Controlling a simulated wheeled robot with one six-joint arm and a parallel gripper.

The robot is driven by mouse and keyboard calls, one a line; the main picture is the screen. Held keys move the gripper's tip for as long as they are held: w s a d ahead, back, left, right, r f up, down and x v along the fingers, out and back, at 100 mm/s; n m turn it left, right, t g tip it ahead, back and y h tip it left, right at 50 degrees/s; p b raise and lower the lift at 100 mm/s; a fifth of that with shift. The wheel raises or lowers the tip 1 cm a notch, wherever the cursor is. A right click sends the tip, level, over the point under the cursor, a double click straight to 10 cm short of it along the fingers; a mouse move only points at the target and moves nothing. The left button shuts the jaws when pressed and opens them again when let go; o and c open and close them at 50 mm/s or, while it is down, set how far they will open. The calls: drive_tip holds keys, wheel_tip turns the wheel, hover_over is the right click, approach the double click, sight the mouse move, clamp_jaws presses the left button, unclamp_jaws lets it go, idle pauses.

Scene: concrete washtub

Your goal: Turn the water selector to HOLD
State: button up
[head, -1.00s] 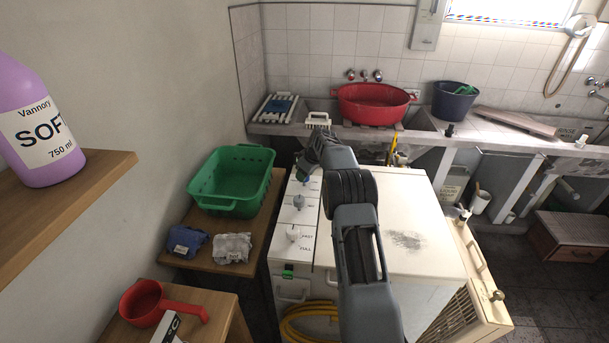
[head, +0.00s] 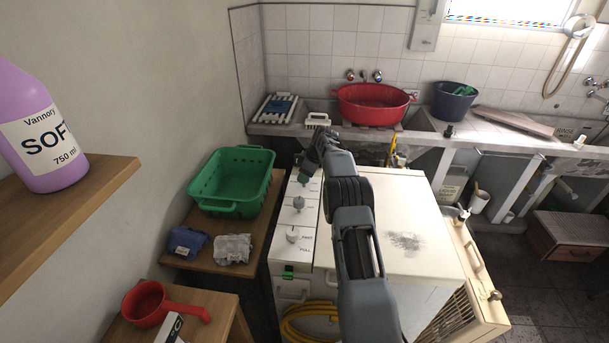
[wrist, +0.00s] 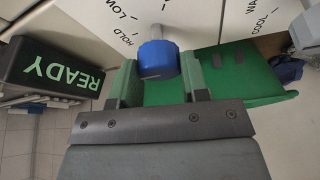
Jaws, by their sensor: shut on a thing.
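The water selector is a blue knob (wrist: 157,60) on the machine's pale control panel (wrist: 205,18), with HOLD and LOW printed beside it in the wrist view. My gripper (wrist: 159,80) is shut on the blue knob, one green-faced finger on each side.
A grey knob (head: 299,203) and a white knob (head: 292,236) stand nearer on the panel. A green crate (head: 222,208) is left of the machine. A dark READY display (wrist: 60,70) shows in the wrist view. A red tub (head: 372,108) stands behind.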

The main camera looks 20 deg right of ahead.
drive_tip(key=o, duration=0.9)
drive_tip(key=v, duration=1.3)
drive_tip(key=shift+s+r, duration=0.1)
drive_tip(key=shift+r, duration=0.3)
